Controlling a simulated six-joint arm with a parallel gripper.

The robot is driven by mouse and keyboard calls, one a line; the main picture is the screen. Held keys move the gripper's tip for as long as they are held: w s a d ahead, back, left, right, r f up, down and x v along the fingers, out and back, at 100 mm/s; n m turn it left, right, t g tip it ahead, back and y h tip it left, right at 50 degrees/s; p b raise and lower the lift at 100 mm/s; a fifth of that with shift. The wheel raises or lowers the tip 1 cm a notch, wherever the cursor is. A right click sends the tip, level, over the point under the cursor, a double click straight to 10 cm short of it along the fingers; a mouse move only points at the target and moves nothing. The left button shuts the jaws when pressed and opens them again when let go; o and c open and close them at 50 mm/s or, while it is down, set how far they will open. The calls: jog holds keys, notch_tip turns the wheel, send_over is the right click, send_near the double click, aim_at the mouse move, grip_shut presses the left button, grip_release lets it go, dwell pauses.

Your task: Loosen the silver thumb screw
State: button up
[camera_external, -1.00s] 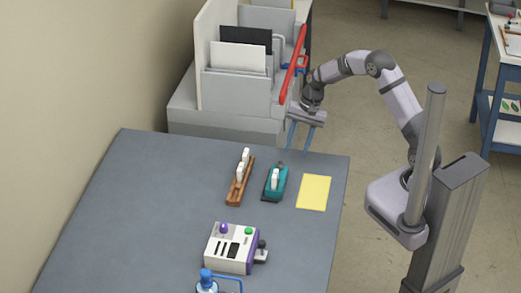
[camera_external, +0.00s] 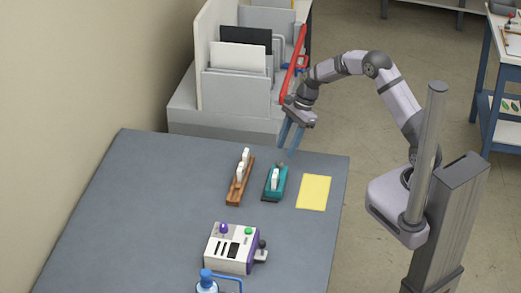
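My gripper (camera_external: 287,150) is in the air above the far edge of the table, just beyond the teal device. Its two blue fingers point down, apart, with nothing between them. I cannot make out a silver thumb screw for certain at this size. The teal device (camera_external: 275,184) has a white upright part and a small dark knob (camera_external: 281,165) at its far end. A white and purple box (camera_external: 231,249) nearer the front has a grey part (camera_external: 261,256) and a dark knob (camera_external: 262,244) on its right side.
A brown wooden rack (camera_external: 240,182) with white pieces stands left of the teal device. A yellow sheet (camera_external: 314,192) lies to its right. A blue-capped bottle (camera_external: 206,281) is at the front. Grey bins with a red bar (camera_external: 293,65) stand behind. The table's left is clear.

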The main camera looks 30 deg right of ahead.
aim_at(280, 163)
jog(key=shift+p+x, duration=0.65)
jog(key=shift+x, duration=1.9)
grip_shut()
